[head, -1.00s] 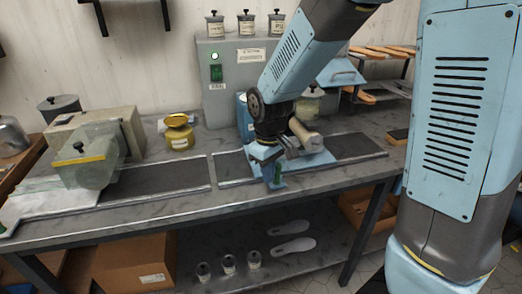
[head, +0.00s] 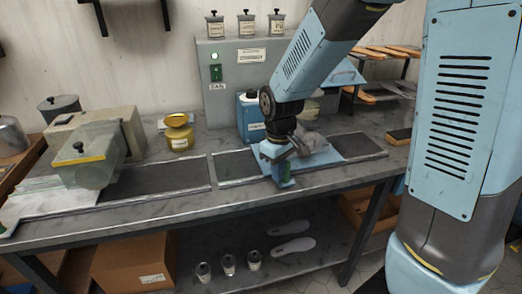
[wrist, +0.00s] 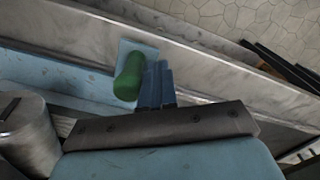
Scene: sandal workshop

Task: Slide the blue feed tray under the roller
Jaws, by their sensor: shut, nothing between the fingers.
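The blue feed tray (head: 352,152) lies flat on the right part of the dark track. It also shows in the wrist view (wrist: 40,72). Its green handle (head: 285,180) stands at the front edge, on a pale blue tab. In the wrist view the green handle (wrist: 129,76) is just left of my fingers. My gripper (wrist: 157,84) is shut and empty beside the handle; I cannot tell whether they touch. My arm hides part of the tray in the head view. The roller is not clearly visible; a boxy machine (head: 95,132) with a clear guard (head: 88,168) stands over the track's left part.
A grey metal cylinder (wrist: 25,135) is close to my gripper in the wrist view. A yellow pot (head: 179,137) and a blue container (head: 250,122) stand behind the track. The dark track (head: 165,178) between the guard and my gripper is clear.

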